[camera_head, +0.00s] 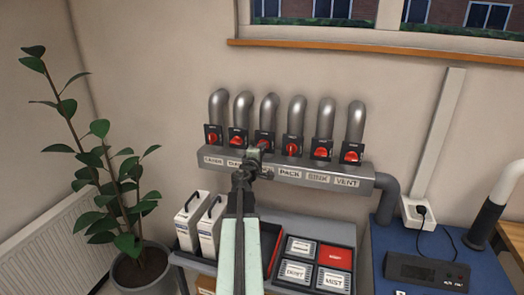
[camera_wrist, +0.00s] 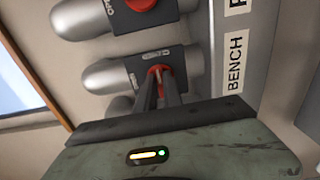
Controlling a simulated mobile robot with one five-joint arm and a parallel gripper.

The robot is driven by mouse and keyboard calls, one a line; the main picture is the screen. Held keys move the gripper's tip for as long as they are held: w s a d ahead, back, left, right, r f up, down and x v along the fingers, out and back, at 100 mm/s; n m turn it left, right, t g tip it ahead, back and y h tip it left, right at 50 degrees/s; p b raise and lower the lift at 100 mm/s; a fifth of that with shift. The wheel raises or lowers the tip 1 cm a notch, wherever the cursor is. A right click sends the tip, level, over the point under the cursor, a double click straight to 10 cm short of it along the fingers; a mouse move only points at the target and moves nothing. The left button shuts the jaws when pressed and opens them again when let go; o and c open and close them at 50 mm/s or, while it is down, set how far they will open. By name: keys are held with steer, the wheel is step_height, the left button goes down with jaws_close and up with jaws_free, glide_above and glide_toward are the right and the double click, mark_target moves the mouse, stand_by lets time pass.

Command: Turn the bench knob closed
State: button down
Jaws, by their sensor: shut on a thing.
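The bench knob (camera_head: 264,140) is a red rotary knob on a dark plate, third from the left in a row of several on a grey duct. In the wrist view the red knob (camera_wrist: 158,70) shows beside the BENCH label (camera_wrist: 236,63). My gripper (camera_head: 259,149) reaches up to this knob from below. In the wrist view its two dark fingers (camera_wrist: 160,87) are shut on the knob and hide part of it. The knob's exact angle is hard to tell. My gripper and arm hide the BENCH label in the head view.
Neighbouring red knobs (camera_head: 292,147) sit close on both sides, each below a grey pipe. Below are white containers (camera_head: 208,228) and a tray of labelled boxes (camera_head: 334,281). A potted plant (camera_head: 100,175) stands left, and a blue bench (camera_head: 430,245) right.

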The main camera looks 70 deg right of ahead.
stand_by(0.6)
steer(key=c, duration=1.5)
jaws_free()
steer(key=a, duration=0.7)
steer(key=shift+s+a, duration=0.25)
steer(key=shift+a, duration=0.1)
steer(key=shift+w, duration=0.1)
